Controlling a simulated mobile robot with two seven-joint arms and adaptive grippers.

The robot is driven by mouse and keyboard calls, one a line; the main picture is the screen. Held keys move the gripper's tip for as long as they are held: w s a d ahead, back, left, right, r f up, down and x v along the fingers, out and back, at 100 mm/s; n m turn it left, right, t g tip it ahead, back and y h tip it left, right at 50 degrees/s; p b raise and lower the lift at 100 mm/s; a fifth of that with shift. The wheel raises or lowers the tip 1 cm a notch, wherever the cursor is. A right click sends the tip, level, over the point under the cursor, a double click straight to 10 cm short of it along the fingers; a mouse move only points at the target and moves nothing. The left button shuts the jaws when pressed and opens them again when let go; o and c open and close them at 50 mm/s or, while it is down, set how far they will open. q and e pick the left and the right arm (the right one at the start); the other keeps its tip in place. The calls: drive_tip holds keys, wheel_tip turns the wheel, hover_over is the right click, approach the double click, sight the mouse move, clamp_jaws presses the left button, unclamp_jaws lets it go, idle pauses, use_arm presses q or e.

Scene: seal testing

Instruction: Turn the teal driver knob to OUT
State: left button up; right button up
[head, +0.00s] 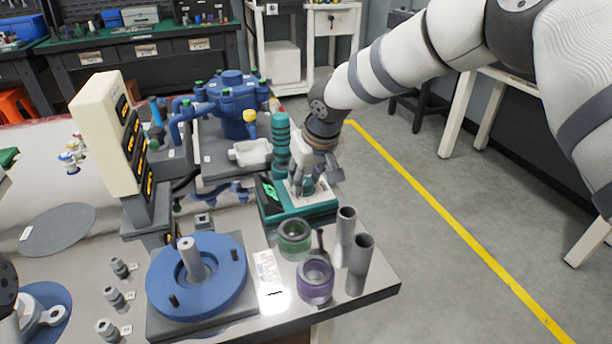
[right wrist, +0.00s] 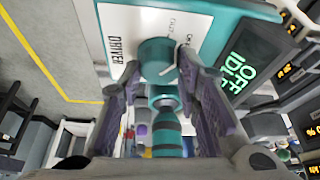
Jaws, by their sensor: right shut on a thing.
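The teal driver box (head: 318,212) stands near the right edge of the bench, with a teal ribbed tool (head: 281,145) upright at its back left. In the right wrist view its white face reads DRIVER, and a dark screen (right wrist: 245,65) shows green text, apparently OFF and IDLE. The teal driver knob (right wrist: 157,56) sits on that face; the small marks around it are too blurred to read. My right gripper (head: 306,190) is shut on the knob, with a purple-grey finger on each side.
A green ring (head: 294,238), a purple ring (head: 315,279) and two grey tubes (head: 358,262) stand in front of the box. A blue flange (head: 215,283) and a cream display tower (head: 105,133) are to the left. Open floor lies to the right.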

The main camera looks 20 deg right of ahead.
drive_tip(key=n, duration=0.1)
drive_tip(key=n+y, duration=0.1)
drive_tip(key=n, duration=0.1)
drive_tip(key=shift+d+f+n+g, duration=0.1)
drive_tip(key=shift+f+n+g, duration=0.1)
drive_tip(key=shift+n+g, duration=0.15)
drive_tip(key=shift+n+y+b, duration=0.4)
drive_tip(key=shift+n+b, duration=0.05)
drive_tip(key=shift+n, duration=0.4)
drive_tip(key=shift+g, duration=0.25)
drive_tip(key=o, duration=1.1)
drive_tip(key=shift+r, duration=0.1)
drive_tip(key=v, duration=1.2)
drive_tip(key=shift+s+d, duration=0.1)
